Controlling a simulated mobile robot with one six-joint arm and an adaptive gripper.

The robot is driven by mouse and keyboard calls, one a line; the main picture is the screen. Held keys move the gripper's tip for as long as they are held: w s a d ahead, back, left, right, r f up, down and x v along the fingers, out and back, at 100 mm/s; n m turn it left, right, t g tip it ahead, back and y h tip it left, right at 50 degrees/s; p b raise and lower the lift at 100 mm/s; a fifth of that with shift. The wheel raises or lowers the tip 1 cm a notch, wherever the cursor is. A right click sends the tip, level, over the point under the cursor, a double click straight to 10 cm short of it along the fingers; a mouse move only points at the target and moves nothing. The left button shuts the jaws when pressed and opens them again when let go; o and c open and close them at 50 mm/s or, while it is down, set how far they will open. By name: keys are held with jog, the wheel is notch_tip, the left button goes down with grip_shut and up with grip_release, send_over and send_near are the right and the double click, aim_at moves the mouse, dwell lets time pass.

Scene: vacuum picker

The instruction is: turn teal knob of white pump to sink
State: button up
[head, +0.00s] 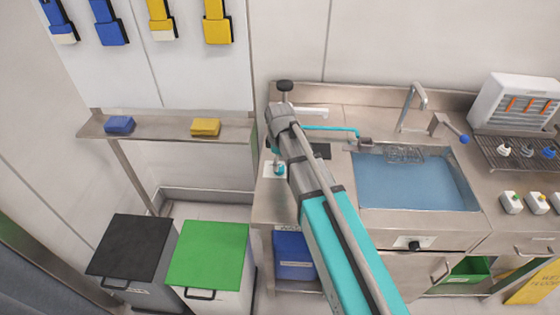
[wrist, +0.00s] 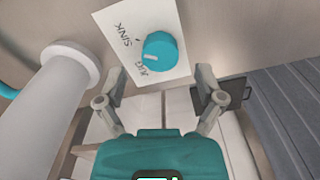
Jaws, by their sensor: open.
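The teal knob (wrist: 160,50) sits on a white plate (wrist: 182,72) lettered SINK and JUG. A pale mark on the knob faces the lettering, seemingly nearer JUG. My gripper (wrist: 160,76) is open and empty, its fingers apart on the near side of the knob, and no contact shows. A thick white cylinder, seemingly part of the white pump (wrist: 55,90), stands left of the plate. In the head view, the plate (head: 268,170) and knob (head: 279,170) show left of my arm, which hides most of my gripper. The sink (head: 415,180) holds blue water at right.
A teal hose (head: 330,128) runs along the counter toward the sink. A faucet (head: 413,105) stands behind the sink, and a drying rack (head: 525,152) is at right. Black (head: 132,245) and green (head: 208,252) lidded bins stand at lower left, below a shelf (head: 165,128).

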jog(key=shift+r+p, duration=5.15)
jog(key=shift+r, duration=0.35)
jog(key=s+d+f+m+b, duration=0.1)
jog(key=s+d+m, duration=0.5)
jog(key=d, duration=0.3)
jog(key=s+d+f+m+b, duration=0.1)
jog(key=s+d+m, duration=0.6)
jog(key=d, duration=0.3)
jog(key=shift+s+d+f+m+b, duration=0.15)
jog(key=shift+d+f+m+b, duration=0.15)
jog(key=shift+m, duration=0.5)
